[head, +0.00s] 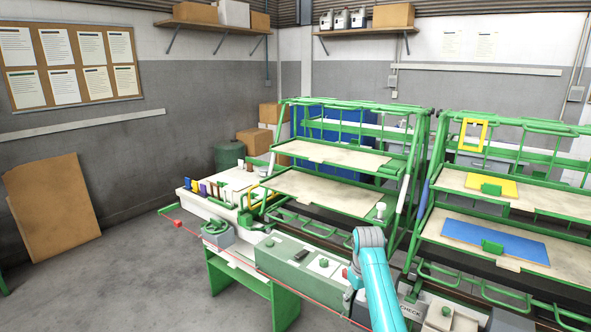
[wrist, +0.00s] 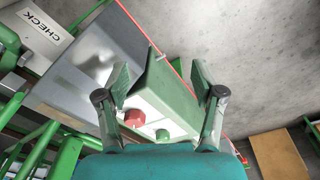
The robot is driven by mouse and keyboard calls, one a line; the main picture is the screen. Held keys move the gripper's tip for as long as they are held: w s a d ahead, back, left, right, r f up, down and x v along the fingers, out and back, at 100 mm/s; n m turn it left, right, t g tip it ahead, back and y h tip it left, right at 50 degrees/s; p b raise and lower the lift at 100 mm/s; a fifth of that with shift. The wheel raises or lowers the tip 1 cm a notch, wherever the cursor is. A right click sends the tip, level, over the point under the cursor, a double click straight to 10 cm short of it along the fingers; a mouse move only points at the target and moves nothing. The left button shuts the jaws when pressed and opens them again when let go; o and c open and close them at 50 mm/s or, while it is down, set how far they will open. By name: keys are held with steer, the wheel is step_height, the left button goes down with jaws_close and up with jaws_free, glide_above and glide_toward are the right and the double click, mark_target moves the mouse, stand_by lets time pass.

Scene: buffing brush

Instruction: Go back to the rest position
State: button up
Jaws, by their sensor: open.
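My gripper (wrist: 160,82) shows in the wrist view with its two fingers spread apart and nothing between them. Behind the fingers is a green box with a white face (wrist: 165,112), carrying a red button (wrist: 135,117) and a smaller green button (wrist: 163,134). I cannot tell how far the box is from the fingertips. In the head view my teal arm rises from the bottom edge, right of the middle, with a grey joint on top. My gripper cannot be made out there. No brush is clearly seen in the wrist view.
A long green bench unit (head: 283,258) runs left of my arm. Green racks with shelves (head: 335,192) stand behind it, and another rack with a blue panel (head: 495,240) is at the right. A CHECK plate (wrist: 42,35) is at the wrist view's upper left. Floor (head: 130,280) is clear at left.

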steer(key=s+f+t, duration=0.1)
steer(key=s+f, duration=0.3)
steer(key=f, duration=0.3)
steer(key=s+f+m+t, duration=0.1)
steer(key=s+f, duration=0.3)
steer(key=f, duration=0.4)
steer(key=s+f+t, duration=0.1)
steer(key=s+f, duration=0.4)
steer(key=f, duration=0.2)
steer(key=s+f+m+t, duration=0.1)
steer(key=s+f+t, duration=0.15)
steer(key=s, duration=0.65)
steer(key=s+f+t, duration=0.1)
steer(key=s+f, duration=0.3)
steer(key=s, duration=0.5)
steer(key=s+r+m+t, duration=0.15)
steer(key=s+r, duration=0.25)
steer(key=s, duration=0.7)
steer(key=s+r+n+t, duration=0.15)
steer(key=s+r, duration=0.35)
steer(key=s, duration=0.5)
steer(key=s+r+m+t, duration=0.1)
steer(key=s+r+t, duration=0.1)
steer(key=s+r, duration=0.5)
steer(key=s+r+m+t, duration=0.1)
steer(key=s+r, duration=0.6)
steer(key=r, duration=0.7)
steer(key=shift+r+t, duration=0.35)
steer(key=shift+t, duration=0.3)
steer(key=shift+a, duration=0.1)
